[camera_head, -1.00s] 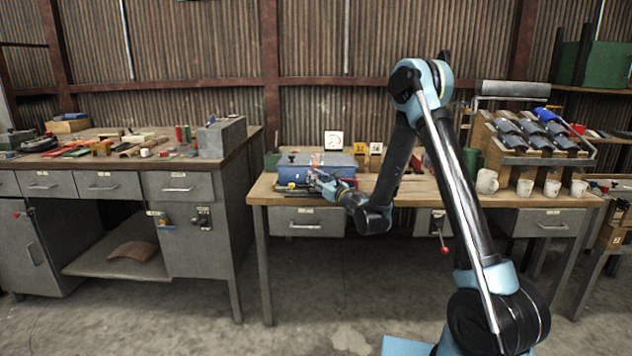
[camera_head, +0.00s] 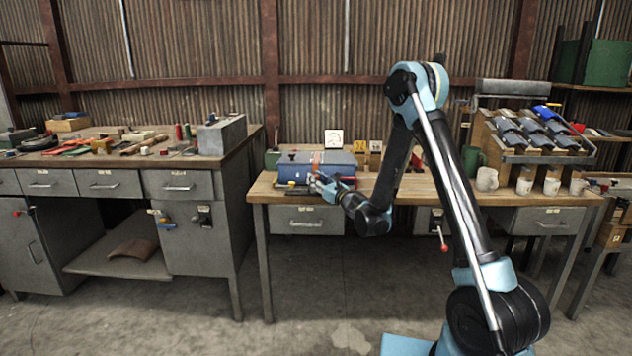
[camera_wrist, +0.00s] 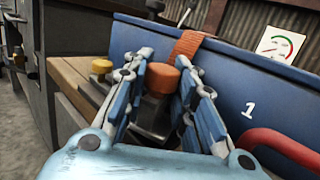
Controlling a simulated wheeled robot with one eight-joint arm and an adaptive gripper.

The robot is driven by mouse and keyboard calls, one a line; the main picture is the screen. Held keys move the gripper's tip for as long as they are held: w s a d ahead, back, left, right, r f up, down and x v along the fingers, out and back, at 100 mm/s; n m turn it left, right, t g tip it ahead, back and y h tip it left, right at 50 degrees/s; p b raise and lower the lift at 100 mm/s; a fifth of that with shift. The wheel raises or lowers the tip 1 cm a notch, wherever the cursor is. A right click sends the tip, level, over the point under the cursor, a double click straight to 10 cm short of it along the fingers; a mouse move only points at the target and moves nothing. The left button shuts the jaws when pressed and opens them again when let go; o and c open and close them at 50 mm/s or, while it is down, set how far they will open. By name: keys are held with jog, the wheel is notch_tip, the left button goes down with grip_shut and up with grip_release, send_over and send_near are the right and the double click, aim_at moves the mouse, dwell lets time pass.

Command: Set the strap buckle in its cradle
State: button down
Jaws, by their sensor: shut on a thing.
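A blue box (camera_head: 340,163) marked 1 stands on the wooden bench, and its long side (camera_wrist: 235,85) fills the right of the wrist view. An orange strap (camera_wrist: 186,43) comes over its top edge. The orange-brown strap buckle (camera_wrist: 163,79) is at the strap's lower end, between the fingers of my gripper (camera_wrist: 161,84), which is shut on it. A dark metal piece (camera_wrist: 150,132), possibly the cradle, lies below the buckle; my fingers partly hide it. I cannot tell whether buckle and metal touch. In the head view my gripper (camera_head: 316,181) is at the box's front.
A red handle (camera_wrist: 283,145) sticks out at the right of the wrist view. A yellow knob (camera_wrist: 102,66) is left of my fingers. A gauge card (camera_head: 334,139) stands behind the box. Several mugs (camera_head: 524,187) and a sloped rack (camera_head: 545,159) stand at the bench's right.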

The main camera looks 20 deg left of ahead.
jog(key=shift+s+f, duration=0.1)
jog(key=shift+f, duration=0.2)
jog(key=c, duration=1.2)
grip_release()
jog(key=shift+c, duration=0.2)
jog(key=shift+r, duration=4.95)
